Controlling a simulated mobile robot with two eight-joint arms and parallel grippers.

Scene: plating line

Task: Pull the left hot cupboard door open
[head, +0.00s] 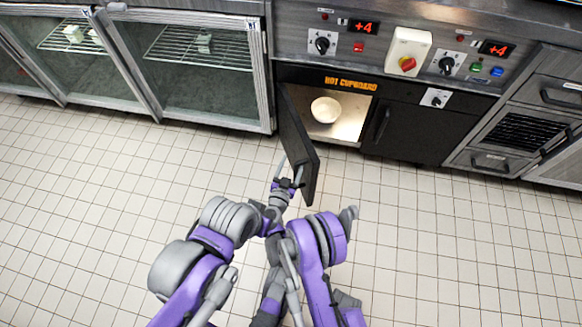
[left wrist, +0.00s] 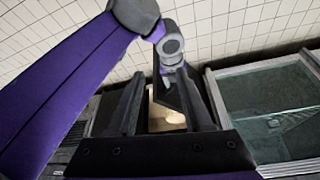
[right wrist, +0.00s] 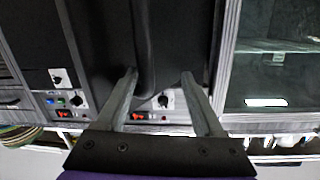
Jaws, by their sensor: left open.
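The left hot cupboard door (head: 298,145) is black and stands swung well out from the cupboard, its free edge toward me. My right gripper (head: 290,169) is at the door's outer face, near the free edge. In the right wrist view its fingers (right wrist: 158,77) are spread, with the dark upright handle (right wrist: 146,45) between them, close to the left finger. I cannot tell whether they touch. My left gripper (left wrist: 160,100) is open and empty in the left wrist view; I cannot make it out in the head view.
A white bowl (head: 326,109) stands in the lit cupboard (head: 350,128). The right cupboard door (head: 405,132) is shut. A control panel (head: 430,40) with knobs runs above. Glass-fronted cabinets (head: 195,70) stand to the left. The tiled floor (head: 440,240) is clear.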

